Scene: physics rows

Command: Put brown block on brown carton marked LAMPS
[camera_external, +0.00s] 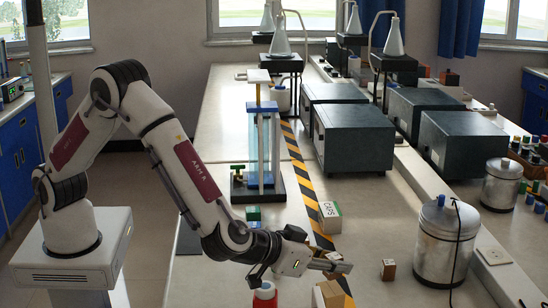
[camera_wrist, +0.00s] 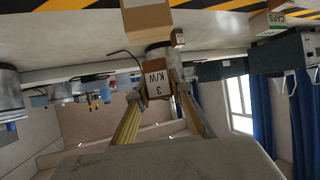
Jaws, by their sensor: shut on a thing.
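My gripper (camera_wrist: 160,93) is shut on a small brown block (camera_wrist: 158,84) with a white label, which reads upside down in the wrist view. In the external view, my gripper (camera_external: 344,266) is stretched out to the right, low over the table. The held block is small and partly covered by the fingers there. A brown carton (camera_external: 329,295) stands just below the gripper in the picture, near the bottom edge. The carton also shows at the top of the wrist view (camera_wrist: 147,19), apart from the held block. I cannot read LAMPS on it.
Another small brown block (camera_external: 388,270) stands right of my gripper, before a metal canister (camera_external: 445,245). A carton marked CAPS (camera_external: 330,217) stands behind, by the striped tape. A red container (camera_external: 264,298) is below my wrist. Grey boxes (camera_external: 352,140) stand farther back.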

